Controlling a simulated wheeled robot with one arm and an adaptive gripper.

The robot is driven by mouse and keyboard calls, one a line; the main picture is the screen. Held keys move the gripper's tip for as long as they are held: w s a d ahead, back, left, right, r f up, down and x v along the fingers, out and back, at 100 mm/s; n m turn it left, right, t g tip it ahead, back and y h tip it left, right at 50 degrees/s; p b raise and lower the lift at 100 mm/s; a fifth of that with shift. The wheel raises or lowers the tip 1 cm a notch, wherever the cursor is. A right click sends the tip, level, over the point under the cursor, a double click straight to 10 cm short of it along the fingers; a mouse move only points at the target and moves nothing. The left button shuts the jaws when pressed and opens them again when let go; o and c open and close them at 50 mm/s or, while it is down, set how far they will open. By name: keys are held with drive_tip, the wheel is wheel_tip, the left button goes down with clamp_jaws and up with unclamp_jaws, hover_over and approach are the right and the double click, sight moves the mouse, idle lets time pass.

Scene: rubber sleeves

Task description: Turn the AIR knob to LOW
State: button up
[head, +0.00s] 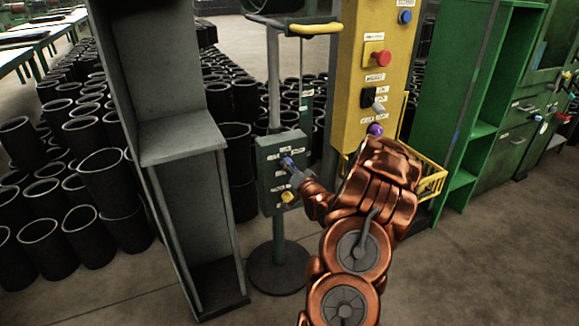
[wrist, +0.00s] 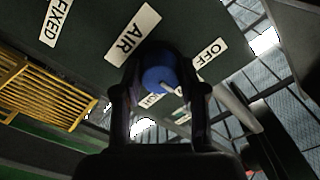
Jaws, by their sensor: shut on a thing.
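The AIR knob is a round blue knob (wrist: 157,72) on a dark green control box (head: 268,160), below the AIR label (wrist: 133,34) in the wrist view. The blue knob also shows in the head view (head: 287,161). My gripper (head: 293,170) reaches the box from the lower right, with its fingers on both sides of the knob and shut on it. A pale pointer mark on the knob slants to the lower right in the wrist view. An OFF label (wrist: 209,53) lies to its right.
A yellow knob (head: 287,197) sits lower on the same box. A yellow panel (head: 352,110) with a red button (head: 381,58) and a purple knob (head: 376,130) stands close to the right. A grey shelf (head: 185,140) stands close to the left. Black sleeves (head: 100,175) fill the floor behind.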

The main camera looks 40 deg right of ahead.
drive_tip(key=shift+r, duration=0.1)
drive_tip(key=o, duration=1.2)
drive_tip(key=shift+c, duration=0.2)
drive_tip(key=v, duration=1.2)
drive_tip(key=shift+w, duration=0.1)
